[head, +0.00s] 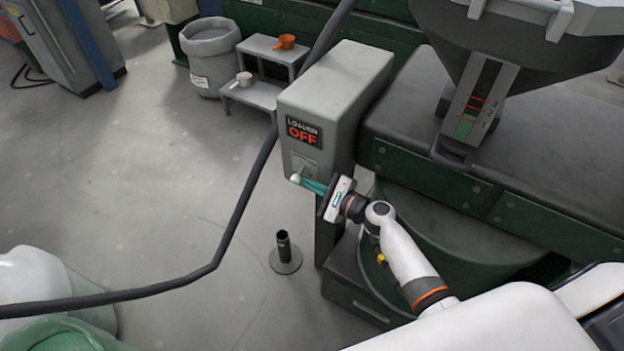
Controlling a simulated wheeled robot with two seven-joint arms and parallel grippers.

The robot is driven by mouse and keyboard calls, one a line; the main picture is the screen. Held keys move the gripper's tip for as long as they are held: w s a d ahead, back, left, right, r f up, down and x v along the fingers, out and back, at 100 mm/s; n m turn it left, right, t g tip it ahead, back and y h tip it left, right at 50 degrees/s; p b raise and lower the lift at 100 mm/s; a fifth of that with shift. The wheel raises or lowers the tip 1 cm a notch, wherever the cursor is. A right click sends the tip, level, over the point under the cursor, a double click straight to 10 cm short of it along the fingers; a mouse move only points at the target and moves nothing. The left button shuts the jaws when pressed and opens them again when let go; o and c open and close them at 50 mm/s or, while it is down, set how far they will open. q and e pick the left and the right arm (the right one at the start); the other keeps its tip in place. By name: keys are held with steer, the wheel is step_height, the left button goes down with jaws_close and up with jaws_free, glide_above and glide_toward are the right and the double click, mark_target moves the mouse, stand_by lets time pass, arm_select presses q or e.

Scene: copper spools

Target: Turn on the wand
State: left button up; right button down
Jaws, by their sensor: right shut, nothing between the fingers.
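A grey loader box (335,90) stands in the middle of the head view. Its dark display (304,132) reads "LOADER OFF" in red and white letters. Below the display is a small switch plate (304,164). A small white knob (295,178) shows at the tip of my right gripper, low on the box front. My right gripper (308,184) has teal fingers that are shut and empty, just in front of the lower part of the box. I cannot tell whether it touches the knob or switch. No wand can be clearly made out. My left gripper is not in view.
A thick black hose (237,215) crosses from lower left up past the box. A short black tube on a round base (285,252) stands on the floor. A grey bin (211,57) and a step stand (258,94) with scoops are behind. A hopper (530,45) is at right.

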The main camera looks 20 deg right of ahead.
steer(key=m+p, duration=0.1)
steer(key=r+m+p, duration=0.1)
steer(key=m, duration=0.1)
steer(key=m+p, duration=0.1)
steer(key=shift+s+a+r+m+g+y+p, duration=0.2)
steer(key=shift+a+r+m+g+y+p, duration=0.1)
steer(key=shift+m+g+y, duration=0.1)
